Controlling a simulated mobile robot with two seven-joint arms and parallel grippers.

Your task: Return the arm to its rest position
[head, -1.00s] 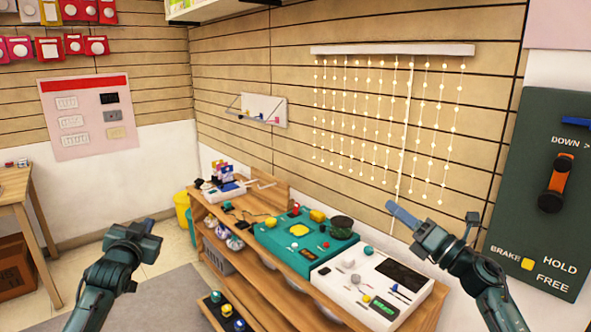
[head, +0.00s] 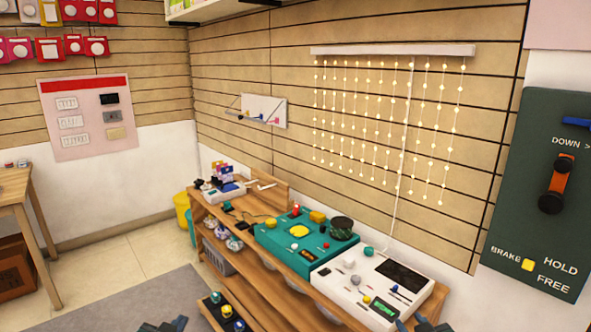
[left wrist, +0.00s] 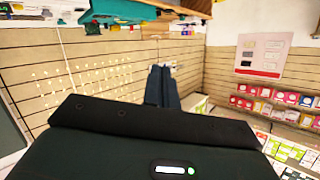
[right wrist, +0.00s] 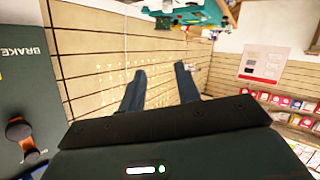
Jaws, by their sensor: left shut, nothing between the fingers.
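My left gripper (head: 163,325) shows only at the bottom edge of the head view, low in front of the shelf unit. In the left wrist view its fingers (left wrist: 162,88) are together with nothing between them. My right gripper (head: 425,325) shows at the bottom edge of the head view, near the front corner of the white console. In the right wrist view its fingers (right wrist: 160,88) stand apart with nothing between them. Most of both arms is outside the head view.
A wooden shelf unit (head: 262,277) carries a teal console (head: 272,240) and a white console (head: 343,300). Behind them hang a light curtain (head: 370,125) and a pull cord (head: 404,150). A green brake panel (head: 522,215) is at right.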

